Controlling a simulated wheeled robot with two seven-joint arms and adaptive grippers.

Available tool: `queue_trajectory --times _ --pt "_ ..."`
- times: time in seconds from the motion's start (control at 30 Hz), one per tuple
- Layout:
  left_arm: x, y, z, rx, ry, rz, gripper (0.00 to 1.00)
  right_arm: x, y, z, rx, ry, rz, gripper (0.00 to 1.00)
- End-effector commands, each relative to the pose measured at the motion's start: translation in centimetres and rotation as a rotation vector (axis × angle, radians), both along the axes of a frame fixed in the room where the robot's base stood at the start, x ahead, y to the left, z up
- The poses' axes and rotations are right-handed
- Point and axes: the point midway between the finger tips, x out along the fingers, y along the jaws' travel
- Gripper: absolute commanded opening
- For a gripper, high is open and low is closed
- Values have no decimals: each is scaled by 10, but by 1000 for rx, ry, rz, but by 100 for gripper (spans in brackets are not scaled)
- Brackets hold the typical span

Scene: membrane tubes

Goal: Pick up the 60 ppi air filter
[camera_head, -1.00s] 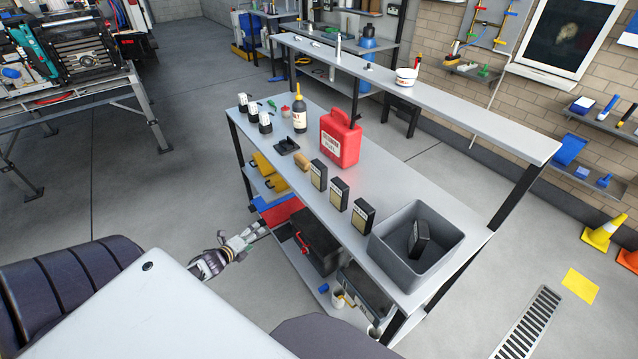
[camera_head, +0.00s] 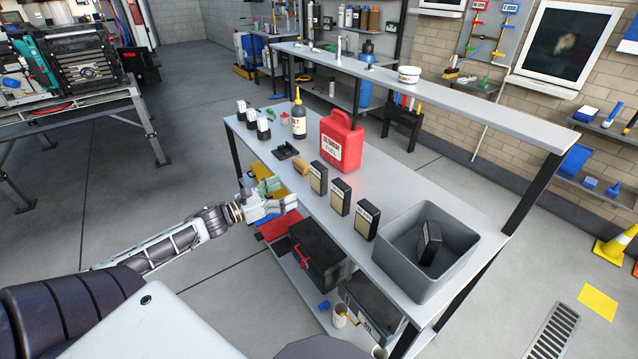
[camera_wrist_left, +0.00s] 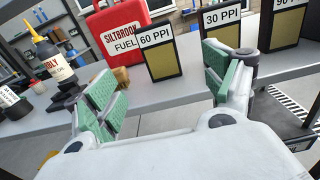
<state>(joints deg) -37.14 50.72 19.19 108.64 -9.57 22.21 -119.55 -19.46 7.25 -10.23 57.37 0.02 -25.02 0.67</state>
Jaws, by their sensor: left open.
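The 60 ppi air filter (camera_head: 318,180) is a black-framed block with a tan face. It stands upright on the bench, leftmost of three such filters. In the left wrist view its "60 PPI" label is readable on the filter (camera_wrist_left: 162,55), which shows between my fingers and beyond them. My left gripper (camera_head: 282,193) is open and empty, with green finger pads, at the bench's near edge and short of the filter. It also shows in the left wrist view (camera_wrist_left: 166,92). My right gripper is not in view.
The 30 PPI filter (camera_head: 340,197) and 90 PPI filter (camera_head: 364,219) stand to the right. A grey bin (camera_head: 395,268) holds another black block. A red fuel can (camera_head: 340,142) stands behind, and a tan block (camera_head: 301,168) lies left of the 60 ppi filter.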

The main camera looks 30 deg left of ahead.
Motion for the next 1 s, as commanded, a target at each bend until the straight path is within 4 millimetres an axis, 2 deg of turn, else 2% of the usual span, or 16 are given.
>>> queue_trajectory --times 0.47,1.0 --pt "2 -1 1 2 -1 -1 84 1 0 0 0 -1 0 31" --pt "31 -13 0 1 -2 -1 84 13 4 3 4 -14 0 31"
